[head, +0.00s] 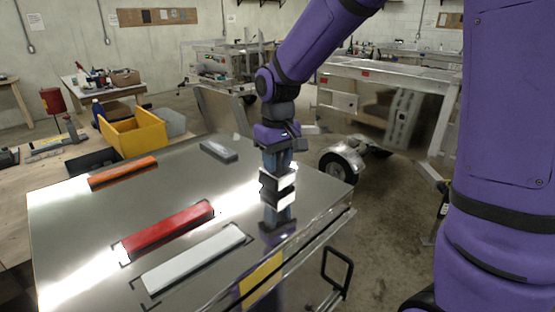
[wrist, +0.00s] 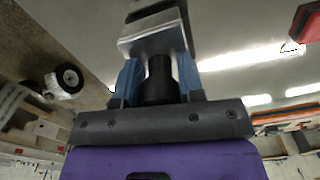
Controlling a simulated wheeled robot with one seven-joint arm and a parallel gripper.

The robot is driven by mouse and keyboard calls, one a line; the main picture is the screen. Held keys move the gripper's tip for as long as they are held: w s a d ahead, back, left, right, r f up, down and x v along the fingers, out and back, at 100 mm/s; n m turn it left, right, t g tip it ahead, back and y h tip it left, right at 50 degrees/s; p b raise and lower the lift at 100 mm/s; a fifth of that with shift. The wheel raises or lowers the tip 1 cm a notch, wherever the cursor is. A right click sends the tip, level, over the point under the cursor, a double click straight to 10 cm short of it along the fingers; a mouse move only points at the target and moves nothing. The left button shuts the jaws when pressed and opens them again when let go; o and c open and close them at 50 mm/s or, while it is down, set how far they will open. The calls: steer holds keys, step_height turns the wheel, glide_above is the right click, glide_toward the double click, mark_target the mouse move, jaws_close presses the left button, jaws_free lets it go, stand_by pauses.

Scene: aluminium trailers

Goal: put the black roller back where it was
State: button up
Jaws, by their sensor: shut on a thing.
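My gripper (head: 278,163) points down over the right part of a shiny metal tabletop (head: 190,180). Its blue fingers are shut on a dark piece with a bright face, which I take to be the black roller (head: 275,182). In the wrist view a black round part (wrist: 159,82) sits between the fingers of my gripper (wrist: 158,68), with a pale metallic block (wrist: 152,36) beyond it. A mirrored copy shows below it on the tabletop, so I cannot tell whether it touches the surface.
A white bar (head: 195,258), a red bar (head: 168,230), an orange bar (head: 123,172) and a grey block (head: 219,151) lie on the tabletop; dark corner marks frame some. A yellow bin (head: 133,133) stands behind left. The tabletop's right edge is close to my gripper.

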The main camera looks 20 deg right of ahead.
steer(key=shift+s+f, duration=0.25)
steer(key=shift+f, duration=0.3)
steer(key=o, duration=0.9)
steer(key=shift+c, duration=0.2)
steer(key=shift+w+r, duration=0.15)
steer(key=shift+r, duration=0.25)
steer(key=shift+o, duration=0.5)
step_height(320, 180, up, 13)
steer(key=shift+f, duration=0.15)
steer(key=s+d+m+t, duration=0.1)
steer(key=s+d+t, duration=0.1)
steer(key=s, duration=0.9)
steer(key=s+d+m+t, duration=0.1)
steer(key=s+d+t, duration=0.2)
steer(key=s, duration=0.8)
steer(key=shift+s+d+m, duration=0.3)
steer(key=shift+s+d, duration=0.1)
steer(key=shift+d, duration=0.55)
